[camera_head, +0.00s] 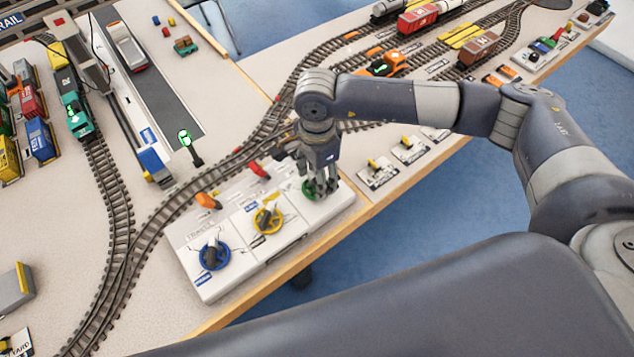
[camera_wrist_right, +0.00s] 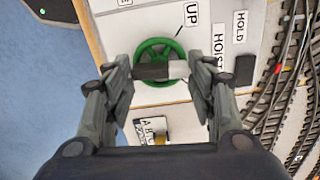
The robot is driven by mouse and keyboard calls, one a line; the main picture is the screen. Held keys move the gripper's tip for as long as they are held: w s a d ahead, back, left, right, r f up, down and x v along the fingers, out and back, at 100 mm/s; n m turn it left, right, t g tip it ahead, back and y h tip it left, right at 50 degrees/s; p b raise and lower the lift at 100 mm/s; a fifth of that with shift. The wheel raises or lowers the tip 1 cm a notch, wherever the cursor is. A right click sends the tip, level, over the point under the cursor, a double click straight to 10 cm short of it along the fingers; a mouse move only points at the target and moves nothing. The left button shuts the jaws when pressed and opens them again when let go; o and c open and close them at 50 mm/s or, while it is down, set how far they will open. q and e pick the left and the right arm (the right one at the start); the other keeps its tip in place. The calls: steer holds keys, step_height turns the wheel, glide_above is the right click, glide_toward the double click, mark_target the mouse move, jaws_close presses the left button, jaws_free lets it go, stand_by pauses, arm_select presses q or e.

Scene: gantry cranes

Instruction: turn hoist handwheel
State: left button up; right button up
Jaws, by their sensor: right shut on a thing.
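The green hoist handwheel (camera_head: 308,189) is on the right end of the white control panel (camera_head: 345,206), at the table's front edge. The right wrist view shows its green rim (camera_wrist_right: 158,45), a dark bar across it, and the labels "UP", "HOLD" and "HOIST" beside it. My right gripper (camera_head: 322,190) reaches down over this wheel and partly hides it. In the right wrist view the fingers of my right gripper (camera_wrist_right: 162,78) are on either side of the wheel's dark bar, shut on it. My left gripper is not in view.
A yellow handwheel (camera_head: 267,220) and a blue handwheel (camera_head: 213,256) are on the same panel, left of the green one. An orange lever (camera_head: 208,201) and a red lever (camera_head: 259,170) stand behind them. Train tracks (camera_head: 150,232) curve behind the panel.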

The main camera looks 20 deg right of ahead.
steer(key=shift+n+b, duration=0.6)
steer(key=shift+b, duration=0.1)
steer(key=o, duration=1)
steer(key=shift+o, duration=0.2)
step_height(320, 180, up, 12)
steer(key=shift+c, duration=0.3)
